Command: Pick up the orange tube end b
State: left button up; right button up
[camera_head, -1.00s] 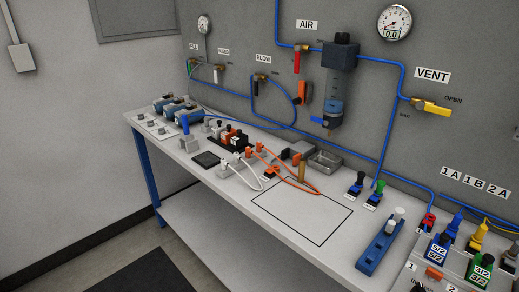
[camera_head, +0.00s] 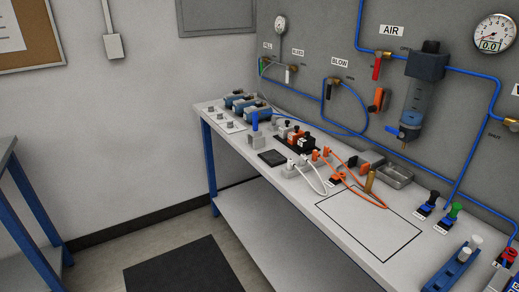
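The orange tube (camera_head: 363,194) lies in a loop on the white workbench, in the middle of the head view. One end is by an orange fitting (camera_head: 317,155) beside the black valve block; the other is near a dark fitting with an orange top (camera_head: 337,178). I cannot tell which end is b. Neither of my grippers is in view.
The workbench (camera_head: 322,226) has a clear outlined rectangle at its front. A white tube (camera_head: 310,181), a black pad (camera_head: 272,157), a metal tray (camera_head: 396,175) and a brass cylinder (camera_head: 369,182) are near the orange tube. A dark floor mat (camera_head: 184,270) lies in front.

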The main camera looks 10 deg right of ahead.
aim_at(327, 150)
jog(key=u, duration=1)
jog(key=i, duration=1.75)
jog(key=z, duration=2.3)
